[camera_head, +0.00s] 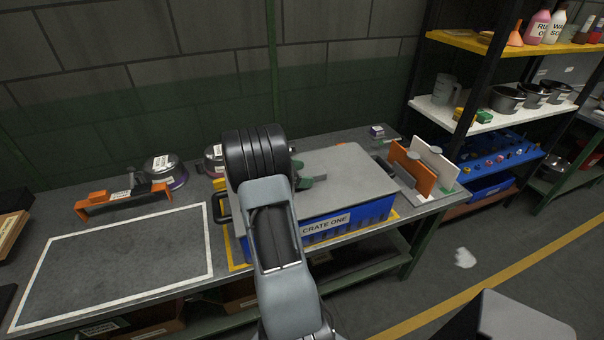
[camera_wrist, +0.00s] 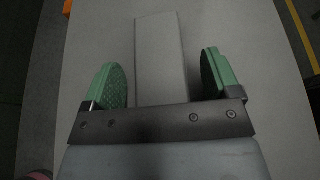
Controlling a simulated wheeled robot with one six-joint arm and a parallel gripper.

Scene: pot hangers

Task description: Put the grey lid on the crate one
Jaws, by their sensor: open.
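The blue crate labelled CRATE ONE (camera_head: 372,216) stands on the workbench, inside a yellow outline. The flat grey lid (camera_head: 350,180) lies over its top and looks level. My gripper (camera_head: 312,181) is above the lid, and my arm hides the lid's left part in the head view. In the wrist view the lid (camera_wrist: 225,30) fills most of the picture, with a raised grey bar (camera_wrist: 160,60) running between my green fingers. My gripper (camera_wrist: 163,83) is open, with one finger on each side of the bar and a gap to each. Whether the fingers touch the lid is unclear.
A white-outlined empty area (camera_head: 125,255) lies on the bench to the left. Behind it are an orange-ended rack (camera_head: 122,196) and a labelled pot (camera_head: 165,170). Orange and white boards (camera_head: 415,172) stand close right of the crate. A loaded shelf (camera_head: 490,115) stands further right.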

